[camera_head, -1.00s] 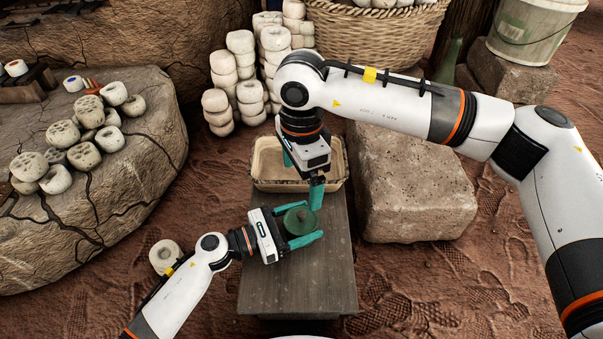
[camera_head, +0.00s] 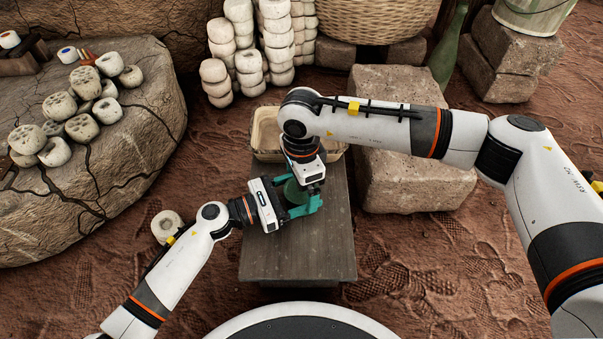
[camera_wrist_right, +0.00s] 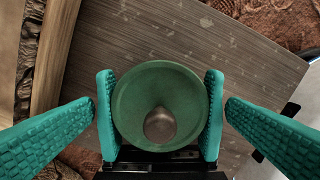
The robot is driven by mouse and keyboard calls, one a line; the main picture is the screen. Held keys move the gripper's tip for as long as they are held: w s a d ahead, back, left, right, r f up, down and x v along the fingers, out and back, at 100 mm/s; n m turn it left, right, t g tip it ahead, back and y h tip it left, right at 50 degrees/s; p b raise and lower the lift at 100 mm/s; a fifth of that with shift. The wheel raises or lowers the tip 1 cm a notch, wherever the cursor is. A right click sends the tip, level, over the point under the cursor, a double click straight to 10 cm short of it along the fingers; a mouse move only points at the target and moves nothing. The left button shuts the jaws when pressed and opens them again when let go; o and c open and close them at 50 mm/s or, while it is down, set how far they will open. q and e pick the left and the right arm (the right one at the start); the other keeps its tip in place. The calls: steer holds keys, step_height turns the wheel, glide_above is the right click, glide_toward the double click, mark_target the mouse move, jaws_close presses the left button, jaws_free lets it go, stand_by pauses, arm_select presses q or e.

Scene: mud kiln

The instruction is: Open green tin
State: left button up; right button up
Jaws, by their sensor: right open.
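The green tin (camera_head: 295,191) stands on the wooden board, partly hidden by both grippers in the head view. In the right wrist view its round green top (camera_wrist_right: 160,78) shows from above, with a brownish knob (camera_wrist_right: 160,126) in the middle. My left gripper (camera_head: 303,198) comes from the left, its teal fingers shut against both sides of the tin. My right gripper (camera_head: 302,189) is over the tin, pointing down. Its fingers are open, one on each side, outside the left fingers and apart from the top.
The wooden board (camera_head: 300,255) has bare room in front. A shallow tray (camera_head: 264,135) lies behind the tin. A stone block (camera_head: 420,190) stands to the right, and a large rock (camera_head: 90,185) with several clay pieces to the left. A round clay piece (camera_head: 166,226) lies on the ground.

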steer(key=c, duration=0.4)
steer(key=o, duration=0.4)
steer(key=shift+r, duration=0.15)
step_height(320, 180, up, 12)
stand_by(0.4)
arm_select(q)
steer(key=o, duration=1.4)
steer(key=shift+o, duration=0.2)
